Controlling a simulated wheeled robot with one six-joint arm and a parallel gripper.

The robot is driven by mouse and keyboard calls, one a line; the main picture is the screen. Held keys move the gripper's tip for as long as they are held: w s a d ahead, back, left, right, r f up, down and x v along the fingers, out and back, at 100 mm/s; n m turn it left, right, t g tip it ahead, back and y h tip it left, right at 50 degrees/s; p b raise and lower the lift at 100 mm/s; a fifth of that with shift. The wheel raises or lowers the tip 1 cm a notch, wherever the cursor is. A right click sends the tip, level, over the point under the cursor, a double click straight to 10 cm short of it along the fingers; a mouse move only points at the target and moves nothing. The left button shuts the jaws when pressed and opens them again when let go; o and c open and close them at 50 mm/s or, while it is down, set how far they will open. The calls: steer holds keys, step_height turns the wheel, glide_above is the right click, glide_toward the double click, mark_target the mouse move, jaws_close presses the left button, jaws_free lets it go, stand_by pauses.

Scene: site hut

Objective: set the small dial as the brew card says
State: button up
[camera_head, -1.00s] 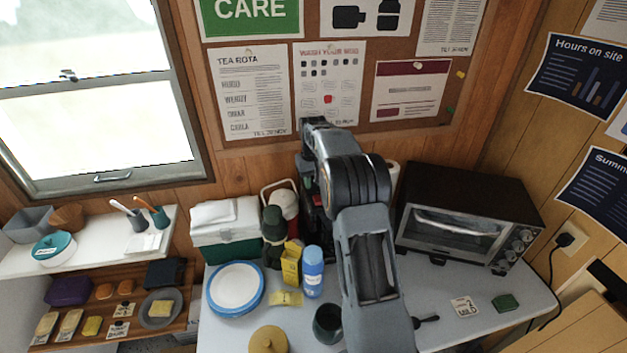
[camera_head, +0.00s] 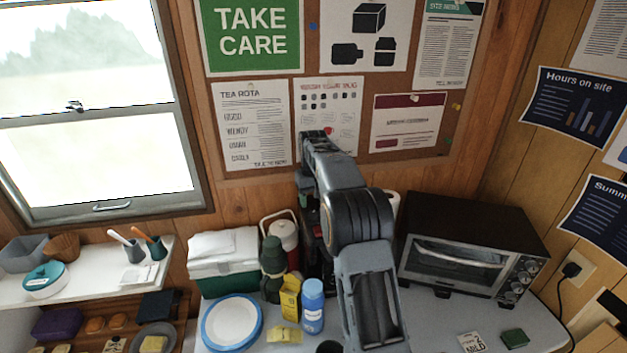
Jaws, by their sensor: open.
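A small white card (camera_head: 471,342) with dark print lies on the table at the lower right, cut by the bottom edge. Its print is too small to read surely; I cannot tell if it is the brew card. A dark machine (camera_head: 312,240) stands at the back of the table, mostly hidden behind my arm. No small dial can be made out on it. My arm rises from the bottom, bends, and reaches toward the back wall above that machine. My gripper's fingers do not show; the arm hides what is below its far end.
A black toaster oven (camera_head: 465,240) with several knobs (camera_head: 521,280) stands right of my arm. A blue bottle (camera_head: 312,306), yellow box (camera_head: 290,298), green flask (camera_head: 272,262) and plates (camera_head: 232,322) crowd its left.

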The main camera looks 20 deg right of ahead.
mark_target(313, 212)
step_height(313, 212, up, 9)
steer(key=shift+f+p, duration=0.15)
steer(key=shift+p, duration=0.25)
